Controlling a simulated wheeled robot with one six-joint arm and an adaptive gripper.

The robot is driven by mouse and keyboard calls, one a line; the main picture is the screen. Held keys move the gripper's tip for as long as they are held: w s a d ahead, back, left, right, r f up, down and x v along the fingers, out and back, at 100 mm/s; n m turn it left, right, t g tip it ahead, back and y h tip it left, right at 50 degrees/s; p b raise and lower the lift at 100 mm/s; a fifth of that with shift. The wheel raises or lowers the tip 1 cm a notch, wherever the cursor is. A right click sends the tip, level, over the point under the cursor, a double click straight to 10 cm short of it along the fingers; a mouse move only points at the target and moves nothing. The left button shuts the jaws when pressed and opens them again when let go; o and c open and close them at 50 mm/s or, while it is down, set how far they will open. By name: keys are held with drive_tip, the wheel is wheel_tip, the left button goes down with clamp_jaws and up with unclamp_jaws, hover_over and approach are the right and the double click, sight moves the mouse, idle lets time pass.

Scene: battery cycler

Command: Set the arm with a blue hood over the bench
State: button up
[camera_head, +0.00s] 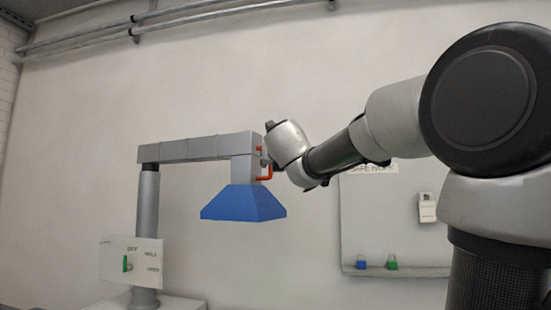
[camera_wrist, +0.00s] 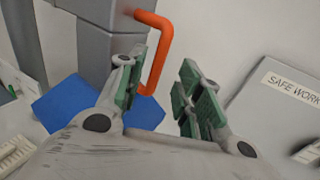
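The grey arm (camera_head: 195,149) reaches out from a grey post and carries a blue hood (camera_head: 243,204) at its right end. An orange handle (camera_head: 267,174) stands out from the hood end's right side. In the wrist view, the handle (camera_wrist: 160,50) runs down beside my left finger, its lower end close to that finger's green pad. The blue hood (camera_wrist: 60,103) shows behind the left finger. My gripper (camera_wrist: 162,88) is open, with a clear gap between the pads. Contact with the handle cannot be told. In the head view, my wrist largely hides the gripper.
Pipes run high along the wall. Open air lies below the hood.

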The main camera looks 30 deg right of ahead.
drive_tip(key=v, duration=0.6)
drive_tip(key=shift+s, duration=0.2)
